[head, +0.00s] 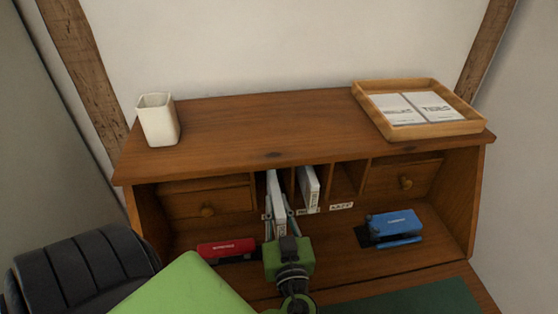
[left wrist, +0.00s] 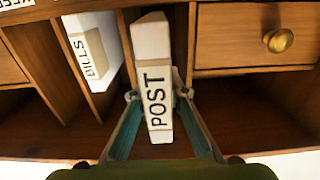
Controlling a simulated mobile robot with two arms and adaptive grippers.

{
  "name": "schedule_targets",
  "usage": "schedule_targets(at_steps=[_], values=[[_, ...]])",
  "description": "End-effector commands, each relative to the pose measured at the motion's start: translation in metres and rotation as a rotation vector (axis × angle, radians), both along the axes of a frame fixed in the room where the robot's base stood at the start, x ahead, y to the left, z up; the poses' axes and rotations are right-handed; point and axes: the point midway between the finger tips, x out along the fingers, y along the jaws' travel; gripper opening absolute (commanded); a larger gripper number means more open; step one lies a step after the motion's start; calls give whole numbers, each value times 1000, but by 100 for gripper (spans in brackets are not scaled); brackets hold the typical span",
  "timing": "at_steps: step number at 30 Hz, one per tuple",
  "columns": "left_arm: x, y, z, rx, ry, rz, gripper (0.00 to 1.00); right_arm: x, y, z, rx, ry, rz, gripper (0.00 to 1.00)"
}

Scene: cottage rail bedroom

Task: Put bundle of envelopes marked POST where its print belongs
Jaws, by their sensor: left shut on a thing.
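My left gripper (head: 279,222) is shut on the white bundle of envelopes (head: 276,190) at the leftmost pigeonhole of the desk hutch. In the left wrist view the bundle (left wrist: 154,92) reads POST, with the gripper's teal fingers (left wrist: 158,97) on both its sides. Its far part is between the pigeonhole's dividers; its near end is at the opening. How deep it sits is unclear. The slot's label is mostly hidden. Beside it, a white bundle (head: 309,188) stands in the middle pigeonhole; it reads BILLS in the left wrist view (left wrist: 93,50). My right gripper is not in view.
The right pigeonhole (head: 345,182) is empty, with a label (head: 341,206) below. Small drawers (head: 206,197) (head: 404,180) flank the slots. A red stapler-like item (head: 226,249) and a blue one (head: 393,225) lie below. A white cup (head: 158,119) and a wooden tray (head: 440,130) with papers stand on top.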

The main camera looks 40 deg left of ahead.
Motion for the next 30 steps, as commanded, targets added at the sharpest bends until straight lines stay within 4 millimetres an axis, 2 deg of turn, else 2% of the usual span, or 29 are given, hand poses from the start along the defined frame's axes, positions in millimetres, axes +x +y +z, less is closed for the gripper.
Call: schedule_targets(at_steps=[24, 26, 30], values=[[41, 52, 2, 3, -3, 1, 0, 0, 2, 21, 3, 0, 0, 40], [41, 51, -6, -2, -4, 0, 0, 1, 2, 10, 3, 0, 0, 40], [40, 50, -8, -2, -2, 0, 0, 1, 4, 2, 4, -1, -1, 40]])
